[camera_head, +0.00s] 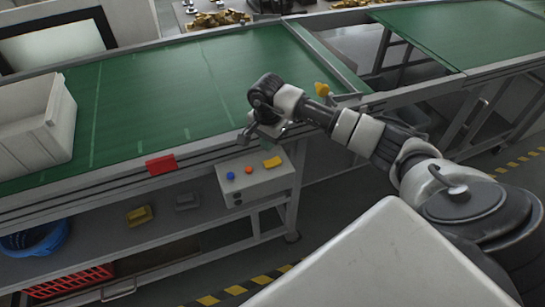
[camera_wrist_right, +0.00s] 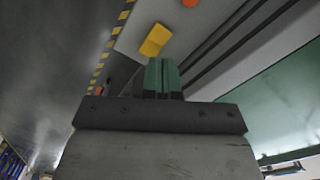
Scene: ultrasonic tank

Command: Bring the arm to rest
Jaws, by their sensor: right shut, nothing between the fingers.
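My right arm (camera_head: 370,136) reaches in from the right in the head view, over the front edge of the green-topped conveyor table. My right gripper (camera_head: 246,134) is above and behind the grey control box (camera_head: 258,188). In the right wrist view the two green fingertips (camera_wrist_right: 162,76) are together, with nothing between them. They appear close to a yellow piece (camera_wrist_right: 155,40) on the box, but I cannot tell whether they touch it. My left gripper is not in either view.
The green conveyor (camera_head: 150,95) carries a white bin (camera_head: 45,125) at the left. A red block (camera_head: 160,165) is on its front rail. The control box has a blue button (camera_head: 231,176), an orange button (camera_head: 249,170) and a yellow piece. A blue basket (camera_head: 35,240) and red crate (camera_head: 70,283) sit below.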

